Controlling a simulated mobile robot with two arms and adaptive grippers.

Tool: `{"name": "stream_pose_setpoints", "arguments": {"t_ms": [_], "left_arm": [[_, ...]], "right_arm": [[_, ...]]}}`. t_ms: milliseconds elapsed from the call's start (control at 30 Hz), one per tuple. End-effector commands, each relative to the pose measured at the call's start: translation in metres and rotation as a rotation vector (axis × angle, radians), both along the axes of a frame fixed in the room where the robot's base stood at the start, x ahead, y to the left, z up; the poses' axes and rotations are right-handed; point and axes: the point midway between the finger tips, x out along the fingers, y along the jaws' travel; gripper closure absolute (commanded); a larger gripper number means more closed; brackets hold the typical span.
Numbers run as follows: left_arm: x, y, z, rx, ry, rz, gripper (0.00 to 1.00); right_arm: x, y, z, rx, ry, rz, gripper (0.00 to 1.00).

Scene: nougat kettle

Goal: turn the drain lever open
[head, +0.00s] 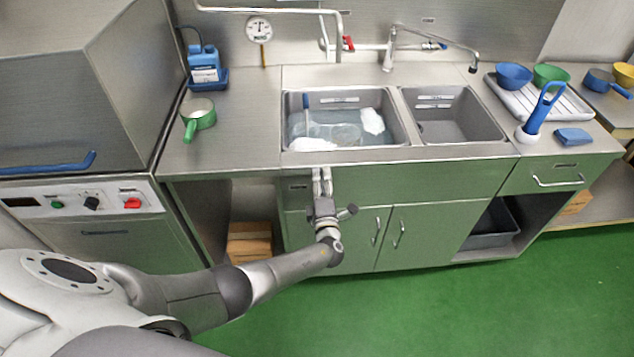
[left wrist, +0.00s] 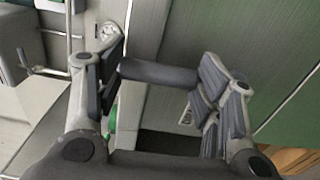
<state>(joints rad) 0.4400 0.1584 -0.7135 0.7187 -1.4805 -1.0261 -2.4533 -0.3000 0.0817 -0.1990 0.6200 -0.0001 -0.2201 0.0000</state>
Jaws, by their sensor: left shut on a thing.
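My left gripper (head: 322,182) reaches up to the front panel below the left sink basin (head: 396,117). In the left wrist view its two fingers (left wrist: 160,85) stand on either side of a dark grey bar, which looks like the drain lever (left wrist: 157,73). The gripper is shut on this bar, which lies nearly level across that picture. In the head view the lever is hidden behind the gripper. The left basin holds water, white pieces and a blue-handled tool (head: 306,110). My right gripper is not in view.
The right basin (head: 450,122) looks empty. Cabinet doors (head: 410,235) and an open bay with a cardboard box (head: 249,240) lie under the counter. A green-handled pan (head: 198,114) and a blue bottle (head: 204,63) stand left of the sink. The green floor in front is clear.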

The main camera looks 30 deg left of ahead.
Motion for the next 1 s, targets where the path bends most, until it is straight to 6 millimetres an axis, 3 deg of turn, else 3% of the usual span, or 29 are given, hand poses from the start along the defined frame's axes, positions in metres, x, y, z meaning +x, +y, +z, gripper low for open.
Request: {"name": "stream_pose_setpoints", "arguments": {"t_ms": [633, 667, 800, 1000], "left_arm": [[0.0019, -0.0042, -0.0011, 0.044, 0.028, 0.0, 0.81], [0.0018, -0.0041, -0.0011, 0.044, 0.028, 0.0, 0.36], [0.0019, -0.0041, -0.001, 0.042, 0.027, -0.001, 0.18], [0.0021, -0.0039, -0.0007, 0.04, 0.026, 0.0, 0.17]], "right_arm": [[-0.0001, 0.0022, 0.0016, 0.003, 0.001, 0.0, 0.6], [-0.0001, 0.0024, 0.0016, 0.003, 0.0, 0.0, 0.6], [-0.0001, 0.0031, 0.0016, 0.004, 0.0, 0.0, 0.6], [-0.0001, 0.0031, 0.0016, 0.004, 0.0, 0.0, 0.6]]}}
